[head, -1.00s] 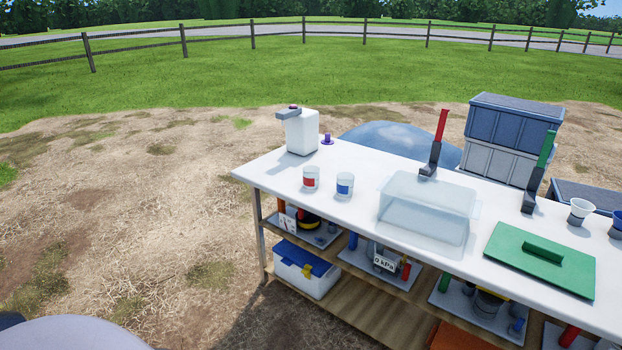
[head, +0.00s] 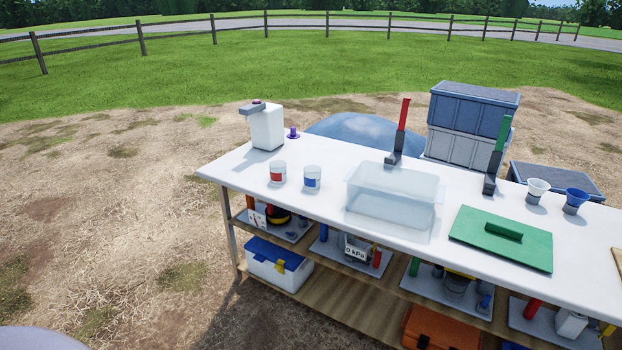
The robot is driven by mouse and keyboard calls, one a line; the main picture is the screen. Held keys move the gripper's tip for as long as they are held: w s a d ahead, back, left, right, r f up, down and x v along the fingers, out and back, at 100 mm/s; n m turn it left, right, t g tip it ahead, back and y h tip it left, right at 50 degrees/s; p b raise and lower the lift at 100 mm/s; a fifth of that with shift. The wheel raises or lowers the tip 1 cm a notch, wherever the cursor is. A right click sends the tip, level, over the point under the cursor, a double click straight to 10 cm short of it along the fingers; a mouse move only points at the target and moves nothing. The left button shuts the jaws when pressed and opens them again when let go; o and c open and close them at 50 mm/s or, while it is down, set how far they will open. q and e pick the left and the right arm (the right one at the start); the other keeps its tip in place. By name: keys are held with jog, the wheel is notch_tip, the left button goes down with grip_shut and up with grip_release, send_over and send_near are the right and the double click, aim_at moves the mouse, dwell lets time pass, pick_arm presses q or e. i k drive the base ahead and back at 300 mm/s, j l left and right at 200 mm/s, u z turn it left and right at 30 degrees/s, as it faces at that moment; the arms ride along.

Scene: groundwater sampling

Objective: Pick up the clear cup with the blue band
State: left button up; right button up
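The clear cup with the blue band (head: 312,178) stands upright on the white table (head: 325,205). A similar clear cup with a red band (head: 278,172) stands just to its left, with a small gap between them. To its right, apart from it, is a clear open bin (head: 393,215). Neither of my grippers shows in the head view.
A white dispenser (head: 267,128) and a small purple object (head: 293,133) stand behind the cups. A green lid (head: 500,240) lies at right. The table's front left is clear.

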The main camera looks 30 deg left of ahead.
aim_at(312, 178)
jog(key=i+j+z, duration=0.2)
jog(key=j, duration=0.35)
jog(key=i+j+z, duration=0.1)
jog(key=j+z, duration=0.15)
jog(key=j, duration=0.35)
jog(key=i+j+z, duration=0.2)
jog(key=j, duration=0.35)
jog(key=k, duration=0.1)
